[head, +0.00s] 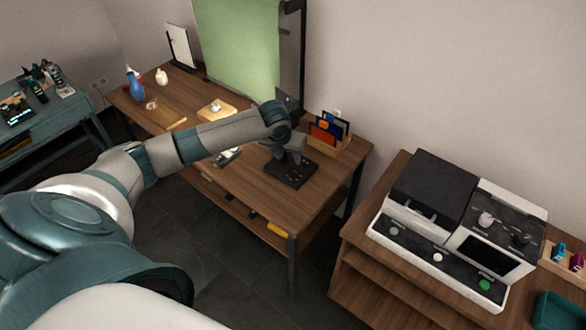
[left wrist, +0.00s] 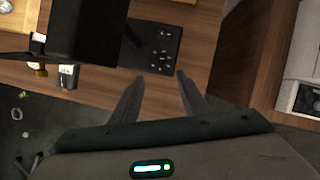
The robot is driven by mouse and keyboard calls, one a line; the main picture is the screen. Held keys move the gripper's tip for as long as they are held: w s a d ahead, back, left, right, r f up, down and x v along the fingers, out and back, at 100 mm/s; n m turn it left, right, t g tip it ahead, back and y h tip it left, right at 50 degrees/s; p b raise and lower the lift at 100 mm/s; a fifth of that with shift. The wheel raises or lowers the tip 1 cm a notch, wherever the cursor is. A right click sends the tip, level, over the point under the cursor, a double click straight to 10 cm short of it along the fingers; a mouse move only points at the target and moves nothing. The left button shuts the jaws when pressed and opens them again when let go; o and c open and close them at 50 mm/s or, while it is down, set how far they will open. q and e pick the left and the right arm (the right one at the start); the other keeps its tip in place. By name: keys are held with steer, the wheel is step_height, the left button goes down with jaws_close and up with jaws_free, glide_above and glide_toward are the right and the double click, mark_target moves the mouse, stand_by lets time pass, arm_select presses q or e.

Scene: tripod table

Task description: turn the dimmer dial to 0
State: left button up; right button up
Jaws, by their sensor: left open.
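I cannot make out with certainty which part is the dimmer dial. A pale wooden block with a small silvery round piece (head: 216,107) lies on the wooden table (head: 330,165). My left gripper (head: 296,158) points down over a flat black plate (head: 289,174) near the table's right part. In the left wrist view the fingers (left wrist: 160,76) are open and empty, and the black plate (left wrist: 158,48) with several small pale spots lies just beyond the tips. A dark upright part hides the plate's left side there. My right gripper is not in view.
A wooden holder with orange and blue cards (head: 328,130) stands behind the gripper. A green backdrop (head: 238,45) rises at the back. A separate cabinet at right carries a white machine with knobs (head: 437,257). A blue bottle (head: 135,86) stands at the table's far left.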

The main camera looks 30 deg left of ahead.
mark_target(294, 171)
arm_select(q)
steer(key=p+x, duration=0.2)
steer(key=x, duration=0.9)
steer(key=shift+w+f, duration=0.25)
steer(key=shift+p+x, duration=0.35)
steer(key=shift+x, duration=0.65)
jaws_close()
